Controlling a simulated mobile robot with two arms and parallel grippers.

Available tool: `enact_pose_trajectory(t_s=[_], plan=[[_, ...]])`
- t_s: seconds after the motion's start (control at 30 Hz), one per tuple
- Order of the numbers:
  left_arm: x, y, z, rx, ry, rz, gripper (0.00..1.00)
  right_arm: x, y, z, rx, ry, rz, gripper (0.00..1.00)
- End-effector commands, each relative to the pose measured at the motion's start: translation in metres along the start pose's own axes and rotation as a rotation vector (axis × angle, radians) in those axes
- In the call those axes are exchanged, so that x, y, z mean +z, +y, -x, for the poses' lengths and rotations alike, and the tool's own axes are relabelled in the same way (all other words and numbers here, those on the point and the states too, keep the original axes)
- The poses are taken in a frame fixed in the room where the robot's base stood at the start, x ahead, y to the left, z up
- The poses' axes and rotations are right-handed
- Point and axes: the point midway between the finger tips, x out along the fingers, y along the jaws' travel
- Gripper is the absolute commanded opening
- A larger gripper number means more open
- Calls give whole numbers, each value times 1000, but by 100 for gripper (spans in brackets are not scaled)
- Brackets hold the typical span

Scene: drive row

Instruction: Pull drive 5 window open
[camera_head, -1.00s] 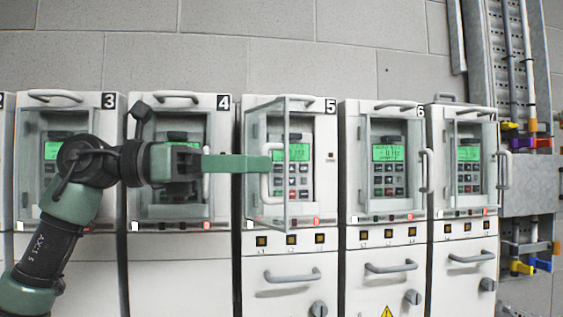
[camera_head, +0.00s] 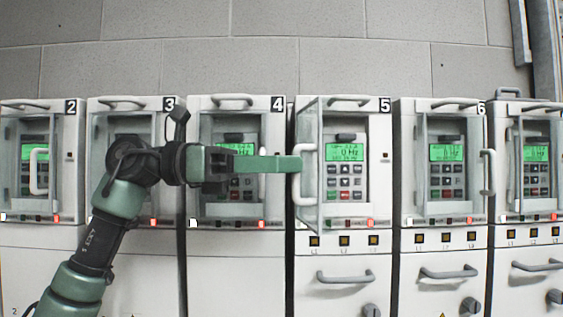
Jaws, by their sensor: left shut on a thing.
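Drive 5 (camera_head: 345,225) stands right of the middle, under its number 5. Its clear window (camera_head: 312,130) is swung outward at the left side of the recess and shows nearly edge-on. The pale window handle (camera_head: 296,192) is a vertical bar on the window. My left gripper (camera_head: 298,163) reaches in from the left with its green fingers shut on this handle; the fingers cover part of it. The drive's lit green display (camera_head: 345,152) and keypad show uncovered to the right of the window. My right gripper is not in view.
Drive 4 (camera_head: 235,265), behind my left gripper and wrist, stands close beside drive 5. Drive 6 (camera_head: 440,240) is on the right, with a handle (camera_head: 488,172) sticking out. Drives 2 and 3 are on the left. A grey block wall (camera_head: 400,45) is behind.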

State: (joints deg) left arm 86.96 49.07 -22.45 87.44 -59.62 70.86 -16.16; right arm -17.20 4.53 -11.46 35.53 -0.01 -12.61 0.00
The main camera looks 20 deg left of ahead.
Motion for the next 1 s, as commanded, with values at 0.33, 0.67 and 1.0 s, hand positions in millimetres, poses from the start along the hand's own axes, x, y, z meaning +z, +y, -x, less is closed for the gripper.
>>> enact_pose_trajectory(t_s=[0.33,0.67,1.0], plan=[[2,6,1,15,-10,4,19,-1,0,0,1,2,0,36],[0,5,0,12,-6,4,19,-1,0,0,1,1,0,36],[0,5,0,12,-5,4,19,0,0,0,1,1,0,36]])
